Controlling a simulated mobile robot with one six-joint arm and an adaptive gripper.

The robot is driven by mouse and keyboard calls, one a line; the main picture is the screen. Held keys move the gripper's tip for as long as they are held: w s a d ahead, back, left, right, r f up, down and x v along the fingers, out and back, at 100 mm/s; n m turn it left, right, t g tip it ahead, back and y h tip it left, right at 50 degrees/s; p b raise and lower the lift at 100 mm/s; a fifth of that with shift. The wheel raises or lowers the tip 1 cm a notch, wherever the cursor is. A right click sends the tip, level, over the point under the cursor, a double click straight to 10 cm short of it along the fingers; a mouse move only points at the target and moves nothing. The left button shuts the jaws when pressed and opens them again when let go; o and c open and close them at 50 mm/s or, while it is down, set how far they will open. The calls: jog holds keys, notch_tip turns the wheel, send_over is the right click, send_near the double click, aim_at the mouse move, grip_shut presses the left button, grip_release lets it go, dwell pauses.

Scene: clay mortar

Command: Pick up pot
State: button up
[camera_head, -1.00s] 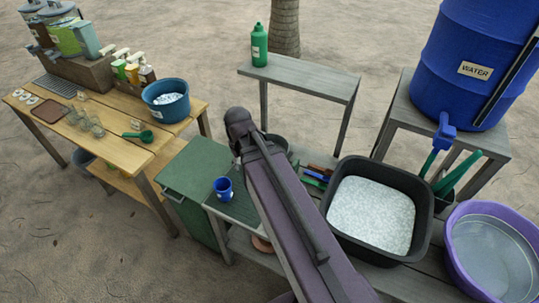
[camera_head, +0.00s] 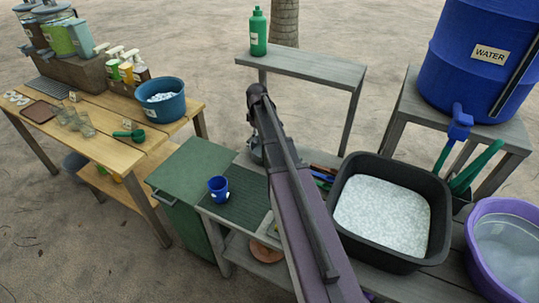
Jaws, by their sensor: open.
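My gripper (camera_head: 252,122) hangs below the end of my arm at the back of the grey bench, seen small and partly hidden by my wrist. It is open. A dark grey rounded thing, likely the pot (camera_head: 256,154), shows just below the gripper on the bench. My arm hides most of it, and I cannot tell whether the fingers touch it.
A blue cup (camera_head: 219,189) stands on a dark ribbed mat left of my arm. A black basin (camera_head: 436,222) of pale grains and a purple tub (camera_head: 483,262) are to the right. A green bottle (camera_head: 258,31) stands on the raised shelf (camera_head: 318,72).

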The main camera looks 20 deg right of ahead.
aim_at(260, 157)
jog(key=shift+f, duration=0.1)
notch_tip(260, 157, down, 4)
jog(key=b, duration=0.4)
jog(key=shift+a, duration=0.1)
notch_tip(260, 157, down, 4)
jog(key=b, duration=0.4)
jog(key=shift+f+b, duration=0.2)
jog(key=shift+b, duration=0.1)
jog(key=shift+f, duration=0.15)
jog(key=f+b, duration=0.5)
jog(key=shift+s+d, duration=0.1)
jog(key=shift+d, duration=0.15)
dwell(0.5)
dwell(0.5)
jog(key=shift+r, duration=0.1)
grip_shut()
